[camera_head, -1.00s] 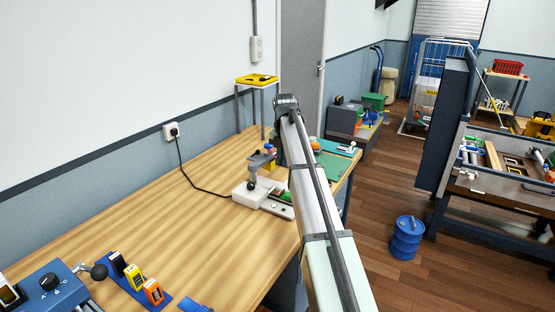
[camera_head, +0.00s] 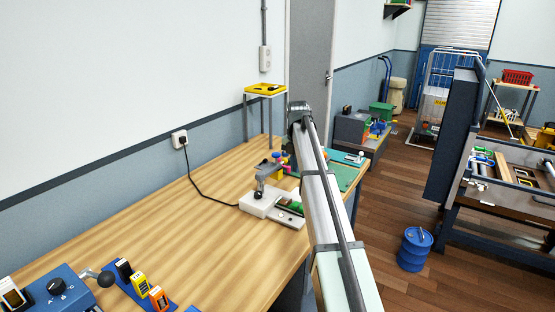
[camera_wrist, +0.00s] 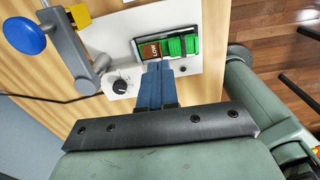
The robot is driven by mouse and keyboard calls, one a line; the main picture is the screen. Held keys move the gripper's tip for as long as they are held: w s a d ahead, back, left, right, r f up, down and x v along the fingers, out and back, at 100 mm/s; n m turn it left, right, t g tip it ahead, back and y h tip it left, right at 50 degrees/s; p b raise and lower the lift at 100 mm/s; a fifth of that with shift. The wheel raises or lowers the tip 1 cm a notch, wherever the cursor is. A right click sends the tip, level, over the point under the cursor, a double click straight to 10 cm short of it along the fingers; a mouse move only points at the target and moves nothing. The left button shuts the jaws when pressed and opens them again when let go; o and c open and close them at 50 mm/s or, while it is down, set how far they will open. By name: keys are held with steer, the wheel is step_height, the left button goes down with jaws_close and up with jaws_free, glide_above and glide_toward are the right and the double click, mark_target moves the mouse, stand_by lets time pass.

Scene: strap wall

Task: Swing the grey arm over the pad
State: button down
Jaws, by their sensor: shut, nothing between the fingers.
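The grey arm (camera_head: 268,173) stands on a white base (camera_head: 258,204) on the wooden bench. In the wrist view the grey arm (camera_wrist: 68,42) lies at the upper left, with a blue round knob (camera_wrist: 23,36) at one end and a yellow piece beside it. The white base (camera_wrist: 103,38) carries a dial and a dark-framed panel (camera_wrist: 168,47) with a brown part marked LOW and green blocks. I cannot tell whether this panel is the pad. The grey arm is left of the panel. My gripper (camera_wrist: 158,67) is shut and empty at the panel's lower edge, apart from the grey arm.
A black cable (camera_head: 202,192) runs from the wall socket to the base. A yellow tray (camera_head: 266,89) stands on a small raised stand behind. A blue box with a crank (camera_head: 57,290) and several coloured blocks (camera_head: 140,284) are at the near left. The bench middle is clear.

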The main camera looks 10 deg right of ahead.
steer(key=w+a+r+m+t+y, duration=0.1)
steer(key=w+r+m+y, duration=0.15)
steer(key=w+m, duration=0.65)
steer(key=w+r+m+t+y, duration=0.1)
steer(key=w+r+m+t, duration=0.15)
steer(key=w+m, duration=0.6)
step_height(320, 180, down, 10)
steer(key=w, duration=0.1)
steer(key=shift+w+r+n+g, duration=0.15)
steer(key=shift+w+n+g, duration=0.15)
steer(key=shift+n+g, duration=0.15)
steer(key=shift+d, duration=0.1)
steer(key=shift+s+h, duration=0.1)
steer(key=shift+h, duration=0.15)
